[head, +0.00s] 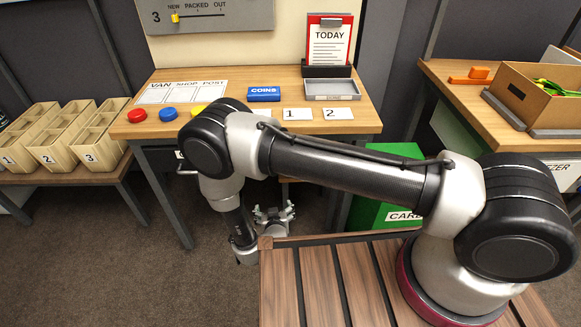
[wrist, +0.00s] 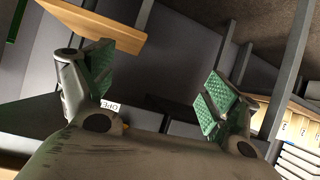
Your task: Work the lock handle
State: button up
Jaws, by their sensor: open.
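My gripper (head: 273,214) hangs low in front of the wooden desk, beside the front edge of the slatted wooden deck in the head view. In the wrist view, its two green-padded fingers (wrist: 158,85) stand wide apart with nothing between them. A white label reading "OPE", partly cut off (wrist: 109,105), shows close to the left finger, on or beside a grey surface. A tiny yellow-orange bit shows just below it. A metal bar handle (head: 187,171) juts from the desk's left front in the head view. I cannot tell which part is the lock handle.
The desk (head: 245,133) carries coloured buttons, a blue COINS box (head: 263,94), a grey tray (head: 331,90) and cards. A green crate (head: 372,215) stands under its right side. Numbered wooden bins (head: 62,145) stand left. Carpeted floor is free at lower left.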

jog(key=w+d+r+m+t+h, duration=0.1)
jog(key=w+r+m+t, duration=0.15)
jog(key=r+t, duration=0.65)
jog(key=w+r+g, duration=0.1)
jog(key=w, duration=0.1)
jog(key=w+r+g, duration=0.1)
jog(key=w, duration=0.2)
jog(key=w+g, duration=0.1)
jog(key=w, duration=0.2)
jog(key=shift+w+d+r+n, duration=0.1)
jog(key=shift+d+r+n, duration=0.05)
jog(key=shift+r+n, duration=0.25)
jog(key=c, duration=1)
